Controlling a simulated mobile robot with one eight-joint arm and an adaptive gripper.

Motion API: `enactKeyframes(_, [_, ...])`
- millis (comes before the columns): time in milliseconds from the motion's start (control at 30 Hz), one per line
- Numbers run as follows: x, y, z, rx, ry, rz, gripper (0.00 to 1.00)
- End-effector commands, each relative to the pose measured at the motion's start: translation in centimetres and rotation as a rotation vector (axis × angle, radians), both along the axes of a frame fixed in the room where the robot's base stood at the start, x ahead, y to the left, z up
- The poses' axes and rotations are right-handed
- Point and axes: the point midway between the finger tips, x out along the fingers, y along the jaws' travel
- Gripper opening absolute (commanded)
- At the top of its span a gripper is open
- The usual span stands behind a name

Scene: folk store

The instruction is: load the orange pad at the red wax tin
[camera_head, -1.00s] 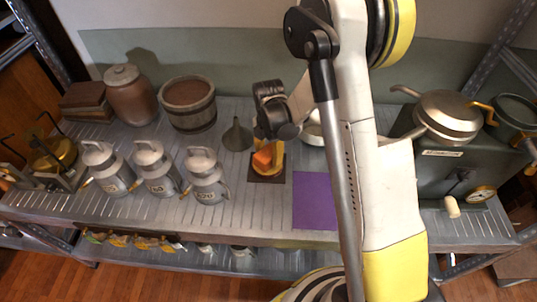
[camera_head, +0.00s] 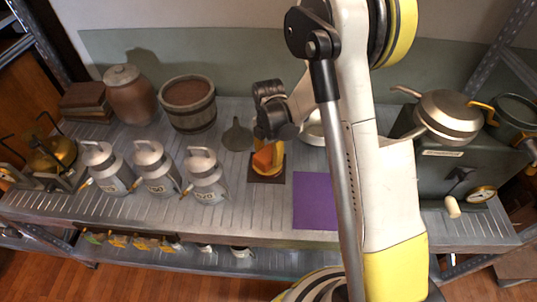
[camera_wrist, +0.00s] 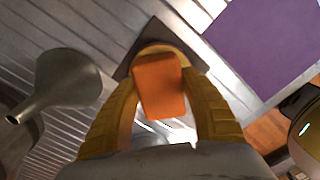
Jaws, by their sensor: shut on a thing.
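The orange pad (camera_wrist: 160,88) is a small block between the yellow fingers of my gripper (camera_wrist: 161,100) in the wrist view. My gripper is shut on it. In the head view my gripper (camera_head: 268,158) is at the middle of the shelf, with the orange pad (camera_head: 263,157) at its tips. Just beyond the pad is a round tan-orange rim on a dark square base (camera_wrist: 130,62); in the head view this base (camera_head: 267,176) lies under the fingers. Whether the pad touches what is there I cannot tell. I cannot make out a red tin.
A grey funnel (camera_wrist: 68,82) lies left of my gripper. A purple mat (camera_head: 315,200) is to the right. Several metal cans (camera_head: 155,168) stand left. A wooden bucket (camera_head: 188,105) is behind. A grey box (camera_head: 460,165) stands right.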

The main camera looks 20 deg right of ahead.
Motion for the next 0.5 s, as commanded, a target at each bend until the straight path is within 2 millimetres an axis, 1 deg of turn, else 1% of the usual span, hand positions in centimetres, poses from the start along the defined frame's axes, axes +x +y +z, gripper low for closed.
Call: enactKeyframes(500, [0.0, 0.0, 4.6, 0.0, -0.001, 0.0, 0.24])
